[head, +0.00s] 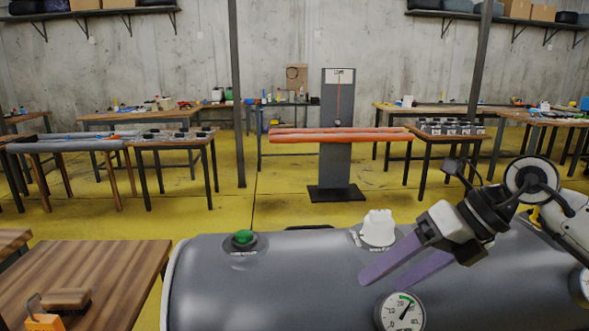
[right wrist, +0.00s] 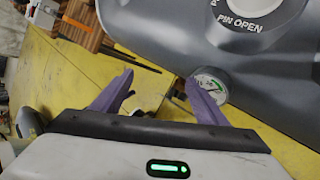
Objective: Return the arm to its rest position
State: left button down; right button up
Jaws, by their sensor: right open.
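My right gripper (head: 383,271) is open, with two purple fingers spread apart and nothing between them. In the head view it hangs over the grey inflatable boat tube (head: 290,285), close to a pressure gauge (head: 401,312). The right wrist view shows both fingers (right wrist: 150,90) with yellow floor between them. The gauge (right wrist: 211,88) shows there beside the right-hand finger, and the tube (right wrist: 240,70) fills the upper right. A white valve cap (head: 378,229) and a green valve (head: 243,238) sit on top of the tube. My left gripper is not in view.
A wooden table (head: 100,270) with an orange-handled tool (head: 45,322) stands at the front left. Further back, a dark stand (head: 337,135) rises behind orange tubes (head: 340,135). Work tables (head: 175,145) line the back. Yellow floor (head: 270,205) is clear beyond the boat tube.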

jog(key=s+a+m+y, duration=0.45)
jog(key=a+y, duration=0.65)
jog(key=a, duration=0.4)
jog(key=d+f+m+t+h, duration=0.65)
jog(key=f+m, duration=0.35)
jog(key=m, duration=0.3)
jog(key=d+f+m+t+h, duration=0.5)
jog(key=f+m+t, duration=0.3)
jog(key=f+m, duration=0.45)
jog(key=s+d+f+m+g+h, duration=0.2)
jog(key=s+f+m+g, duration=0.2)
jog(key=s+f, duration=0.5)
jog(key=s+d+f+m+g+h, duration=0.1)
jog(key=s+f+m+g+h, duration=0.1)
jog(key=s+f, duration=0.6)
jog(key=shift+s+d+f+m+g, duration=0.4)
jog(key=shift+s+m+g, duration=0.35)
jog(key=shift+m+g, duration=0.25)
